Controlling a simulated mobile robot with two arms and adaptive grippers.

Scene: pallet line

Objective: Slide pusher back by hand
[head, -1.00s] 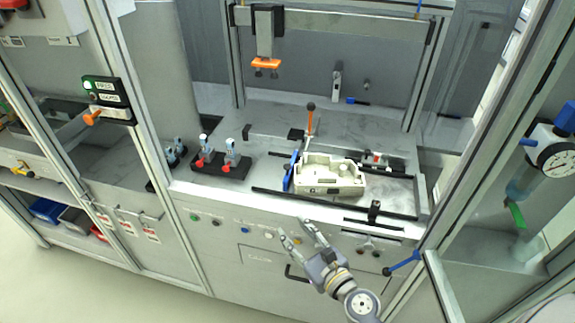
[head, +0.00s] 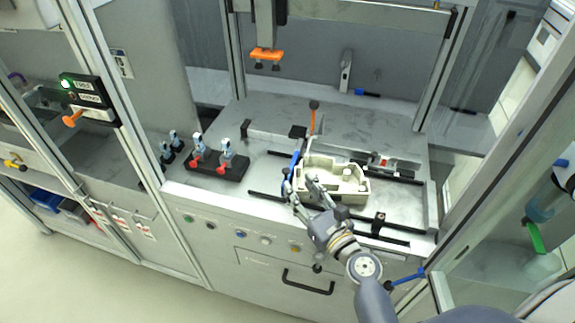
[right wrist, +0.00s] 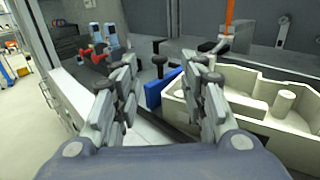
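The blue plate (head: 294,164), which looks like the pusher, stands upright at the left end of the cream housing (head: 345,187). My right gripper (head: 299,184) is open over the front of the bench, by the plate and the housing's front left corner. In the right wrist view, the blue plate (right wrist: 163,88) shows between the open fingers (right wrist: 165,72), farther off, with a dark knob beside it. The housing (right wrist: 265,105) is right of the fingers there. Nothing is held, and I cannot tell whether a fingertip touches the plate. My left gripper is not in view.
A black stand with red-handled clamps (head: 217,163) is left on the bench. An orange lever (head: 313,118) stands behind the housing. An orange-tipped press head (head: 266,56) hangs above. Black rails (head: 277,196) run along the bench. Bare bench lies behind the housing.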

